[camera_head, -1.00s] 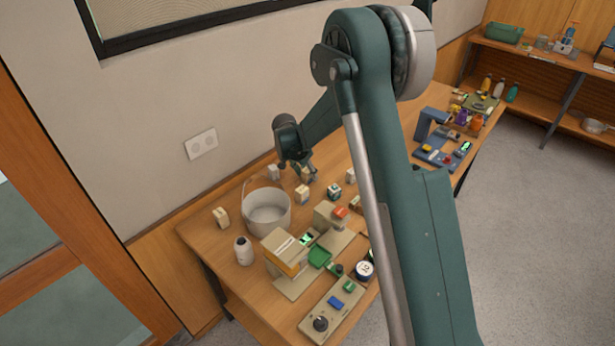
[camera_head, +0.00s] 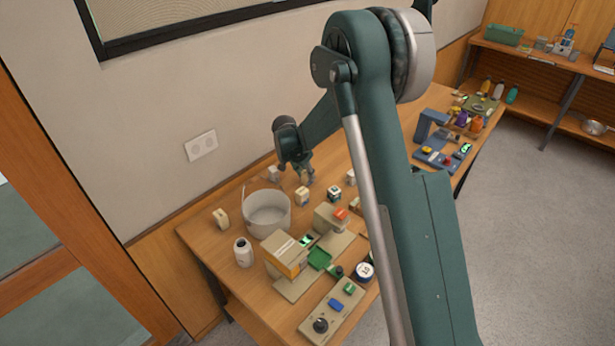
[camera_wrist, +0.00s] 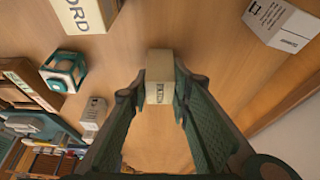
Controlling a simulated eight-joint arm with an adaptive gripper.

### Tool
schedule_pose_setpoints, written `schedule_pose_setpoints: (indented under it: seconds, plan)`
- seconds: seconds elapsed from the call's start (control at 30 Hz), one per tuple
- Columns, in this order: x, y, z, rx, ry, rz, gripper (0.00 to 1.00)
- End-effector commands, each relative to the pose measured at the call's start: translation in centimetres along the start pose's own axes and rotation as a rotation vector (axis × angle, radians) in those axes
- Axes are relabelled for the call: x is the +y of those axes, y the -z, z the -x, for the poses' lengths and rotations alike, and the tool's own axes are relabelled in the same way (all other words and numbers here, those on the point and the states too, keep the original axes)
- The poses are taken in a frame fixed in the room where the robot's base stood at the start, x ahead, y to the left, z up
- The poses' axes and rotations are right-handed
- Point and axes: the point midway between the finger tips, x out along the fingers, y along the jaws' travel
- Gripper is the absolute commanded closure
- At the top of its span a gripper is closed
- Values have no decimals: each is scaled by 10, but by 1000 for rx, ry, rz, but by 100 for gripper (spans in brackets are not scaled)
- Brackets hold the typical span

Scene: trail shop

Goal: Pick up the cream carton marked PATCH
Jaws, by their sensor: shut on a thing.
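A cream carton (camera_wrist: 159,78) stands between the two fingers of my gripper (camera_wrist: 160,90) in the wrist view. The fingers are shut on its sides. Dark lettering runs sideways on its near face and is too small to read surely. In the head view my gripper (camera_head: 305,176) is low over the back part of the wooden table, behind another pale carton (camera_head: 302,196). The held carton is mostly hidden by the fingers there. I cannot tell whether it still touches the table.
Other cartons stand around: one ending in "ORD" (camera_wrist: 84,12), a white one (camera_wrist: 282,22), a teal-and-white one (camera_wrist: 63,72) and a pale one (camera_wrist: 92,114).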

Motion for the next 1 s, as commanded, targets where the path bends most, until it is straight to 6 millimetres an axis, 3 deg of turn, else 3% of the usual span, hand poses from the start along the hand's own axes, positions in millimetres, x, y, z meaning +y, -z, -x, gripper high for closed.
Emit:
schedule_pose_setpoints:
  seconds: [0.27,0.8,1.0]
  plan:
    - [0,5,11,0,0,0,92]
    - [0,32,78,0,0,0,92]
    - [0,38,91,0,0,0,92]
